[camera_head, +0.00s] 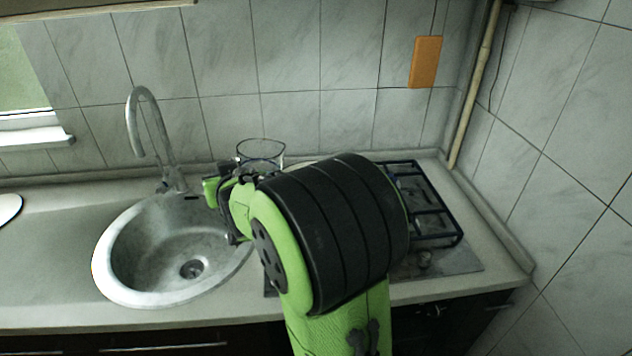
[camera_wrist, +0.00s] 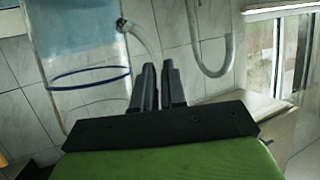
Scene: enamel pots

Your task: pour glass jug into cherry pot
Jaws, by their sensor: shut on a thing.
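The glass jug (camera_wrist: 88,100) fills the left of the wrist view, clear with a dark blue ring and pale blue liquid at the picture's top. That view looks turned over, with the tap upside down, so the jug seems roughly upright. My gripper (camera_wrist: 159,70) is shut on the glass jug at its curved handle. In the head view the jug's clear rim (camera_head: 261,147) shows just behind my wrist, above the counter at the back; its lower part is hidden. I see no cherry pot in either view; my arm covers much of the hob.
A round steel sink (camera_head: 140,285) with a tall tap (camera_head: 134,125) is to the left. The hob (camera_head: 460,262) with dark grates is at right, partly behind my arm. A white round thing (camera_head: 8,208) lies at the left edge. Tiled walls close the back and right.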

